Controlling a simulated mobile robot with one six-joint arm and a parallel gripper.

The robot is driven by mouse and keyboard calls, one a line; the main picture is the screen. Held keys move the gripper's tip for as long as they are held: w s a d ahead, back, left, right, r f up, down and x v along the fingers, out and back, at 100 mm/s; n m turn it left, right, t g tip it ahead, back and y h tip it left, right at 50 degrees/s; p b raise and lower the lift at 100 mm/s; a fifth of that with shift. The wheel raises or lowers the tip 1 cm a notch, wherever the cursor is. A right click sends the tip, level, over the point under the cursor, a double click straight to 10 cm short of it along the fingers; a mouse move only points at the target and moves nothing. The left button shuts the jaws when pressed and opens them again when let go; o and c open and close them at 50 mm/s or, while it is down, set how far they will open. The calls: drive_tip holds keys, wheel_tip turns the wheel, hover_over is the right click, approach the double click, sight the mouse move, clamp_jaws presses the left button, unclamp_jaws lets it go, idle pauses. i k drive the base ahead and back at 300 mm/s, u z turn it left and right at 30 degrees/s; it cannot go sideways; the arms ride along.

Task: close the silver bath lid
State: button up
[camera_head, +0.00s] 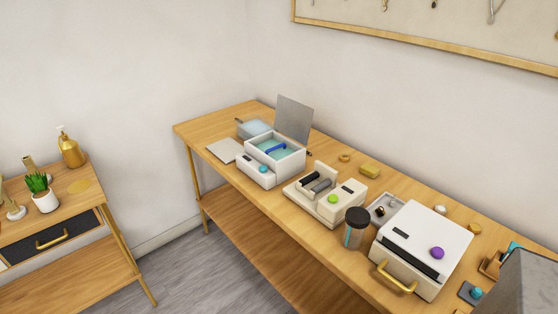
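The silver bath (262,167) is a white box on the long wooden table, with a pale blue-green inside and a darker blue item in it. Its grey lid (294,118) stands open, raised nearly upright at the back edge. A teal knob sits on the low front part of the box. My gripper is not in view. A grey block at the lower right corner hides part of the table's near end; I cannot tell what it is.
Right of the bath stand a cream device (343,205) with a green knob, a dark-lidded jar (354,228) and a white machine (425,247) with a gold handle. A side table (105,241) stands left. Grey floor (195,264) lies open between the tables.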

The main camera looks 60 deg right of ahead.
sight(293, 119)
drive_tip(key=z, duration=4.9)
drive_tip(key=i, duration=0.1)
drive_tip(key=u, duration=3.2)
drive_tip(key=k, duration=0.95)
drive_tip(key=u, duration=0.15)
drive_tip(key=i, duration=0.75)
drive_tip(key=z, duration=0.05)
